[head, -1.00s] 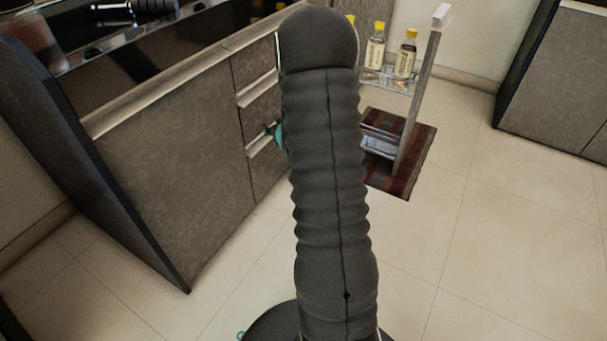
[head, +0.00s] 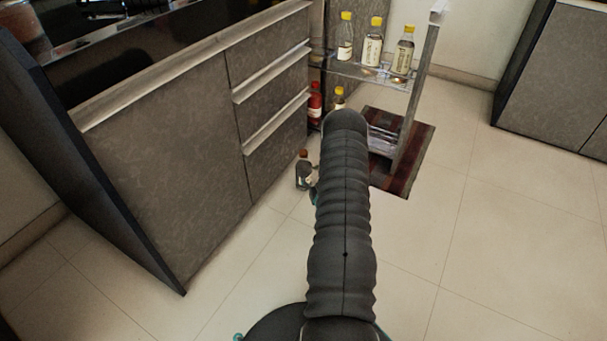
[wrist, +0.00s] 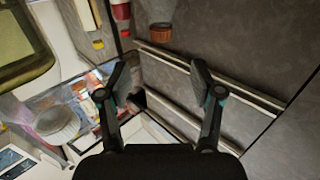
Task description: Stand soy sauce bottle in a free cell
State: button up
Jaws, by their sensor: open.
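A dark bottle with a brown cap (head: 304,174), seemingly the soy sauce bottle, shows upright in the head view, left of my arm and in front of the drawers. Whether its base rests on the floor is unclear. In the wrist view a brown cap (wrist: 160,32) and part of a bottle show at the top, beyond my fingertips and apart from them. My gripper (wrist: 158,78) is open, with nothing between its fingers. In the head view my arm hides most of it. A rack with a glassy upper shelf (head: 345,70) stands beyond; I cannot make out its cells.
Several yellow-capped bottles (head: 372,42) stand on the upper shelf. A red bottle (head: 315,105) and another yellow-capped bottle (head: 338,98) stand lower. The drawer cabinet (head: 190,130) borders the left. A dark red mat (head: 421,160) lies under the rack. Floor (head: 480,230) at right is clear.

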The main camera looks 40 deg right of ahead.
aim_at(305, 156)
jog(key=b+x, duration=0.1)
jog(key=x, duration=1.1)
jog(key=shift+w, duration=0.15)
jog(key=shift+c, duration=0.3)
grip_shut()
